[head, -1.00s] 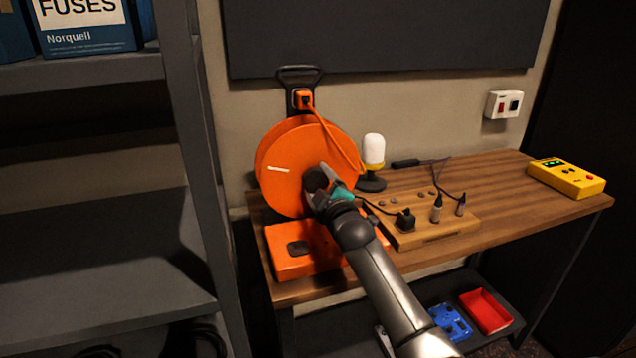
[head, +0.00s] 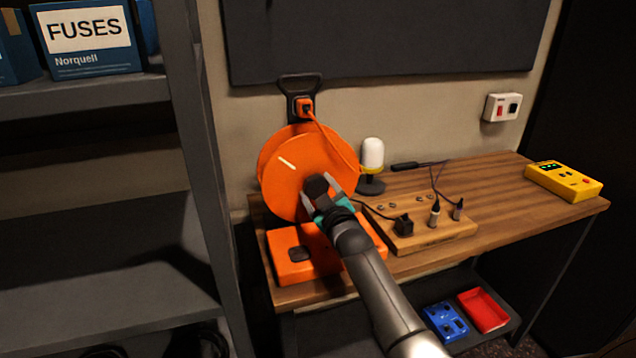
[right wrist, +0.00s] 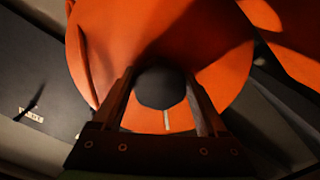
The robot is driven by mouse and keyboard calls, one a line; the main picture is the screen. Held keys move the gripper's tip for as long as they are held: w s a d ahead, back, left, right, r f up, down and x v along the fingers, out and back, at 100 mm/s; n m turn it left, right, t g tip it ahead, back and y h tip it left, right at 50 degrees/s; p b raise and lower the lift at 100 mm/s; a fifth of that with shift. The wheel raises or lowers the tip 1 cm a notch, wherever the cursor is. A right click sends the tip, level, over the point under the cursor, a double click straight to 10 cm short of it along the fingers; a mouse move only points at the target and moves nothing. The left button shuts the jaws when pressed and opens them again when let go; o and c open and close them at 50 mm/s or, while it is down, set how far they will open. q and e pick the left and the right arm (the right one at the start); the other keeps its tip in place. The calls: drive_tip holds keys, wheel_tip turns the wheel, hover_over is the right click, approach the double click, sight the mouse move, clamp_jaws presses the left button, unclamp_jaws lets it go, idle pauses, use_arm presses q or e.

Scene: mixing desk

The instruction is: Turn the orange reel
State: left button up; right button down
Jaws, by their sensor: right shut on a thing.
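The orange reel (head: 296,184) stands upright on an orange base (head: 281,262) at the left end of the wooden bench. A white mark on its face slants down to the right. In the right wrist view the reel (right wrist: 205,45) fills most of the picture, with the dark round knob (right wrist: 160,88) between my fingers. My right gripper (head: 320,193) is shut on this knob, in front of the reel's face, and its arm hides part of the base. An orange plug and cable (head: 306,107) hang at the reel's black handle. My left gripper is not in view.
A white-topped lamp (head: 372,155) stands just right of the reel. A wooden block with plugs (head: 425,235) is right of my arm. A yellow meter (head: 563,179) lies at the bench's far right. A grey shelf (head: 200,180) stands close on the left.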

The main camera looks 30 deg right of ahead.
drive_tip(key=m+p, duration=0.2)
drive_tip(key=m, duration=0.2)
drive_tip(key=shift+m, duration=0.3)
drive_tip(key=m+p, duration=0.1)
drive_tip(key=m, duration=0.3)
drive_tip(key=shift+a, duration=0.15)
drive_tip(key=shift+f+m, duration=0.1)
drive_tip(key=shift+m, duration=0.3)
unclamp_jaws()
drive_tip(key=shift+s+p, duration=0.1)
drive_tip(key=shift+p, duration=0.2)
drive_tip(key=shift+s+a, duration=0.1)
drive_tip(key=shift+s, duration=0.2)
drive_tip(key=p+v, duration=0.3)
drive_tip(key=v, duration=1.1)
drive_tip(key=shift+s, duration=0.2)
